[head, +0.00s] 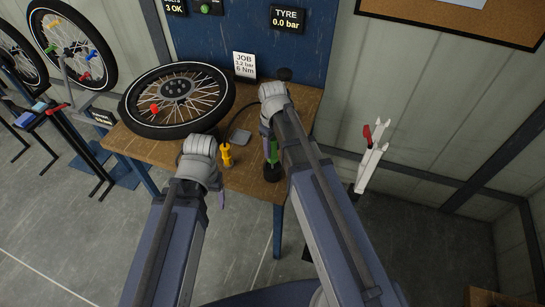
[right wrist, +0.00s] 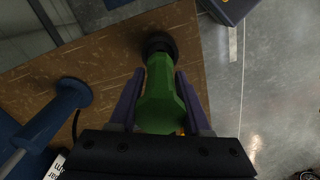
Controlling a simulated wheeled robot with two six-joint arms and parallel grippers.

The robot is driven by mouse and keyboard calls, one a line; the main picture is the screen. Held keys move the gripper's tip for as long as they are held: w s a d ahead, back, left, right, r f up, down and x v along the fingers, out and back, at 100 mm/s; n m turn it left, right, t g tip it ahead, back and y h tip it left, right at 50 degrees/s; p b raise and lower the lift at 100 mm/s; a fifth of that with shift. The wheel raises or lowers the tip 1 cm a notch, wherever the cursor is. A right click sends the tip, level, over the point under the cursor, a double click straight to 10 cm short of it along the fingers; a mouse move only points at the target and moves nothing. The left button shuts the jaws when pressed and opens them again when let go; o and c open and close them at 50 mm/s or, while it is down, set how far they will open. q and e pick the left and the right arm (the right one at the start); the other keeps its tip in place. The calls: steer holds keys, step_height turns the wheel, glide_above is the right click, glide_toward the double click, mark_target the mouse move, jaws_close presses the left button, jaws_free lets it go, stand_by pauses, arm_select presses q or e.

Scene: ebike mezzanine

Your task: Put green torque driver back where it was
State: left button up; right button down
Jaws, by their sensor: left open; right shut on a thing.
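The green torque driver (head: 273,153) is upright at the right front corner of the wooden bench, above or in a round black base (head: 272,173). I cannot tell whether it is seated in it. My right gripper (head: 267,140) is shut on the driver. In the right wrist view the green driver (right wrist: 160,95) lies between the two purple fingers (right wrist: 158,100), with a black round part (right wrist: 158,45) at its far end. My left gripper (head: 221,197) is open at the bench's front edge, left of the driver; its fingers are mostly hidden by its wrist.
A yellow driver (head: 226,154) stands on the bench (head: 245,180) between my grippers. A spoked wheel (head: 178,98) covers the bench's left part. A small grey pad (head: 240,137) and a job card (head: 244,65) are behind. A blue tool (right wrist: 72,93) shows in the right wrist view.

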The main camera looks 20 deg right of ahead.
mark_target(273, 155)
steer(key=shift+f+b, duration=1.75)
steer(key=shift+f, duration=0.05)
steer(key=shift+f+b, duration=0.4)
steer(key=shift+c, duration=1.8)
jaws_free()
steer(key=shift+r, duration=0.2)
step_height(273, 155, up, 12)
steer(key=p, duration=1.3)
steer(key=shift+r, duration=0.25)
steer(key=s+a+m+h, duration=0.1)
steer(key=s+a+m, duration=0.2)
steer(key=s+a, duration=0.7)
steer(key=s, duration=0.4)
steer(key=shift+s+a, duration=0.25)
